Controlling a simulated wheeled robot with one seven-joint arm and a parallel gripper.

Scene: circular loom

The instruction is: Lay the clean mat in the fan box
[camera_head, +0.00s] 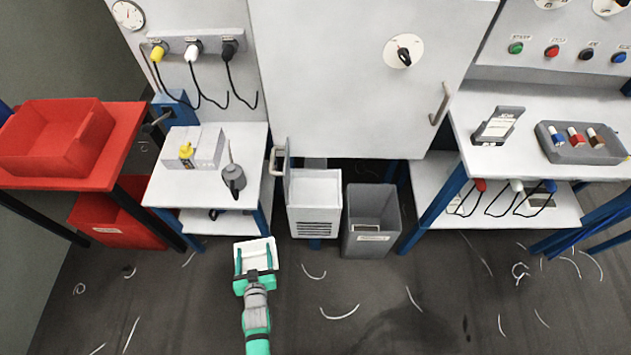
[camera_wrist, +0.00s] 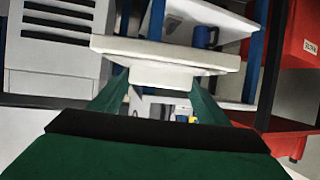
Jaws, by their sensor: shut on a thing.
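The clean mat (camera_head: 257,252) is a white, flat, padded piece held between the green fingers of my gripper (camera_head: 256,262), low in front of the small white table. In the wrist view the mat (camera_wrist: 165,62) spans both fingers and hides part of what is behind it. The fan box (camera_head: 315,217) is a white box with dark vent slots on its front, to the right of and beyond my gripper. Its top looks open, with a panel standing up at its left side. The slotted front also shows at the upper left of the wrist view (camera_wrist: 58,40). The mat is apart from the box.
A grey bin (camera_head: 370,222) stands right beside the fan box. The white table (camera_head: 165,193) at the left carries boxes and a grey oil can (camera_head: 233,178). Red crates (camera_head: 55,138) are at far left. The floor in front is clear except for scattered thread scraps.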

